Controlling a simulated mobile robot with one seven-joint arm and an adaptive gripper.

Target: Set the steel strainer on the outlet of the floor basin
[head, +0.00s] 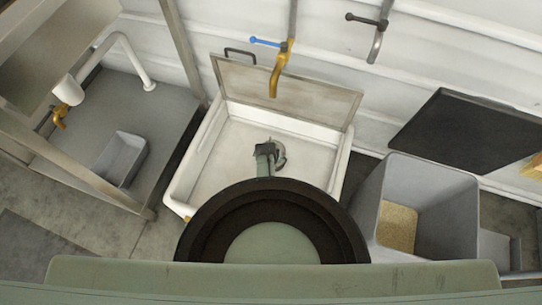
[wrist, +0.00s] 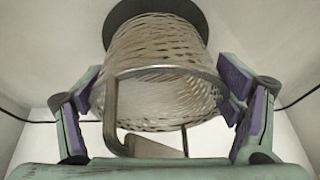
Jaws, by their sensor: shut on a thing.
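The steel strainer (wrist: 165,60) is a woven mesh basket with a smooth rim and a bent flat handle. It fills the middle of the wrist view. My gripper (head: 266,150) is shut on it, with a purple-padded finger at each side of the basket. The white floor basin (head: 213,150) is in the middle of the head view, and my gripper is over its floor. A dark round patch, seemingly the outlet (wrist: 150,6), shows beyond the strainer's far end in the wrist view. The strainer covers part of it; I cannot tell whether they touch. My arm hides the basin's front.
A raised panel (head: 290,95) stands along the basin's back edge, under a brass tap (head: 281,70) with a blue lever. A grey bin (head: 440,195) with grain stands at right, a dark lid (head: 465,130) behind it. A metal-framed bench with a grey tub (head: 120,158) is at left.

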